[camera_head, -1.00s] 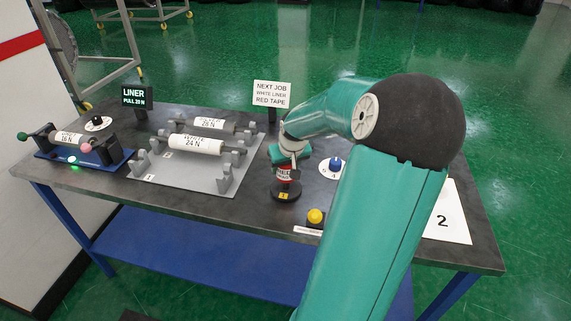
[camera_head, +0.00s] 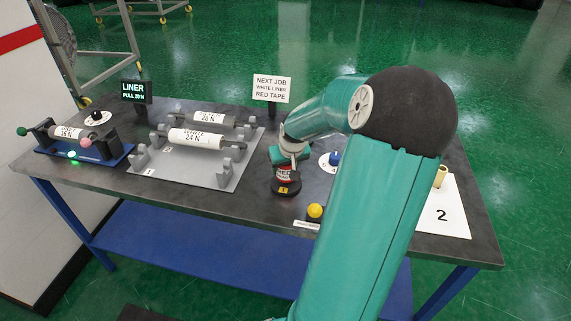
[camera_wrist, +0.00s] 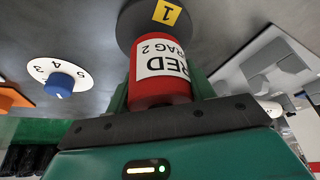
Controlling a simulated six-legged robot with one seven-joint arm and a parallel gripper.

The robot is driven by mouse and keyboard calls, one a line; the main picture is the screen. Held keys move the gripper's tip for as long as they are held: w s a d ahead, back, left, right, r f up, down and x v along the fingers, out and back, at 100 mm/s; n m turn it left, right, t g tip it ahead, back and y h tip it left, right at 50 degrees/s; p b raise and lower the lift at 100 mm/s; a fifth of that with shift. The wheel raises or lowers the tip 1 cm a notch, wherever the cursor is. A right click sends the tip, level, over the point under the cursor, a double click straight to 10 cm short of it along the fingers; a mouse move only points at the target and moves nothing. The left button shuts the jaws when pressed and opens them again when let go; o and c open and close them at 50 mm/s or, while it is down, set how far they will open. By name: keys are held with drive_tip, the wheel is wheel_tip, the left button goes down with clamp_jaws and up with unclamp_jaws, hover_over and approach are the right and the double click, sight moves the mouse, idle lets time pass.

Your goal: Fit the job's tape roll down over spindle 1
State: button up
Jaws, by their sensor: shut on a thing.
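The red tape roll (camera_wrist: 165,92), with a white label reading "RED" and "DRAG 2", is between the fingers of my gripper (camera_wrist: 165,108), which is shut on it. In the head view the roll (camera_head: 284,174) is upright, low over the round black base marked 1 (camera_head: 286,188). The wrist view shows that base (camera_wrist: 135,22) at the roll's far end. The post of spindle 1 is hidden, so the roll appears to be around it. I cannot tell whether the roll touches the base. The job sign (camera_head: 272,88) reads white liner, red tape.
A blue dial (camera_head: 334,159) and a yellow button (camera_head: 315,211) are close to the right. A white plate marked 2 (camera_head: 443,217) lies behind my arm, with a tan cylinder (camera_head: 440,176).

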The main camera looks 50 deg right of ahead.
drive_tip(key=shift+f, duration=0.1)
drive_tip(key=o, duration=1.2)
drive_tip(key=shift+f, duration=0.1)
drive_tip(key=v, duration=1.3)
drive_tip(key=shift+s+a+r, duration=0.1)
drive_tip(key=shift+s+r, duration=0.1)
drive_tip(key=shift+r, duration=0.15)
